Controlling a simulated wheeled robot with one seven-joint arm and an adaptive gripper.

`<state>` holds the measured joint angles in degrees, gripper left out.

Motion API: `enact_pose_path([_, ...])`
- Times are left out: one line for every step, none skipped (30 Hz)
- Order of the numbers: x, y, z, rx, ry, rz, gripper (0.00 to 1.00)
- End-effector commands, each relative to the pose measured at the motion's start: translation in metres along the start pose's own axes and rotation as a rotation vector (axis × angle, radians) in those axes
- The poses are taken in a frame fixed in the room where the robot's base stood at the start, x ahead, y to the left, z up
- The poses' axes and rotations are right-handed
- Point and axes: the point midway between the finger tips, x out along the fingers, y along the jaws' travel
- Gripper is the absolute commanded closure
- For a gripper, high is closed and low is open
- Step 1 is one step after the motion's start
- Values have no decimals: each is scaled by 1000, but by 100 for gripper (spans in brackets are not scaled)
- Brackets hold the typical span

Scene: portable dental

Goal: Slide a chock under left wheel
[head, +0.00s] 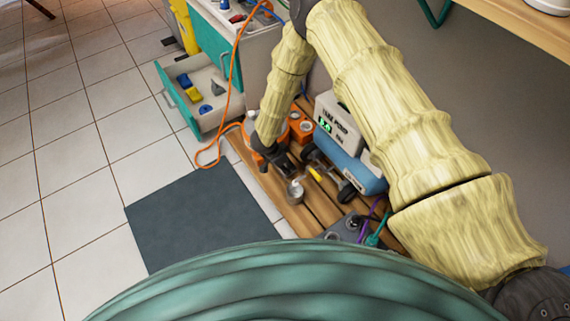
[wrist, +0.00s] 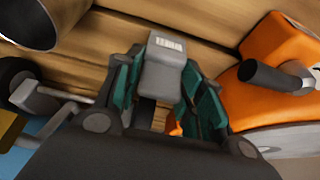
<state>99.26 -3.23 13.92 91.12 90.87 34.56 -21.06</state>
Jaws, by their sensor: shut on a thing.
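My gripper (head: 284,170) is low over the wooden slats. In the wrist view its teal-padded fingers (wrist: 166,92) are shut on a grey block with a pale label, the chock (wrist: 163,68). The chock is hard to make out in the head view. A blue-based unit with a pale display box (head: 338,122) stands right of my gripper on dark wheels. One wheel (head: 347,192) is nearer the camera; another (head: 306,153) is close to my gripper. A dark wheel (wrist: 18,76) also shows at the left of the wrist view, apart from the chock. I cannot tell which is the left wheel.
A metal cylinder (head: 296,191) stands near my gripper. An orange item (wrist: 268,82) with a dark handle is right of the chock. An orange hose (head: 229,85) runs to the floor. An open drawer (head: 200,98) juts out behind. A grey mat (head: 200,222) lies left.

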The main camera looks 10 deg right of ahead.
Motion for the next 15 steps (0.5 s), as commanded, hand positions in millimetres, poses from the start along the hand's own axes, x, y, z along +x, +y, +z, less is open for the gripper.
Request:
enact_pose_path([0, 0, -1, 1, 0, 0, 89])
enact_pose_path([0, 0, -2, 1, 0, 0, 89])
enact_pose_path([1, 0, -3, 1, 0, 0, 89])
enact_pose_path([1, 0, -3, 1, 0, 0, 89])
enact_pose_path([1, 0, -4, 0, 0, 0, 89])
enact_pose_path([1, 0, -5, 0, 0, 0, 89])
enact_pose_path([2, 0, -5, 0, 0, 0, 89])
enact_pose_path([2, 0, -6, 0, 0, 0, 89])
enact_pose_path([2, 0, -7, 0, 0, 0, 89])
enact_pose_path([3, 0, -8, 0, 0, 0, 89])
enact_pose_path([3, 0, -8, 0, 0, 0, 89])
enact_pose_path([3, 0, -9, 0, 0, 0, 89])
enact_pose_path([4, 0, -10, 0, 0, 0, 89])
enact_pose_path([4, 0, -10, 0, 0, 0, 89])
enact_pose_path([4, 0, -11, 0, 0, 0, 89])
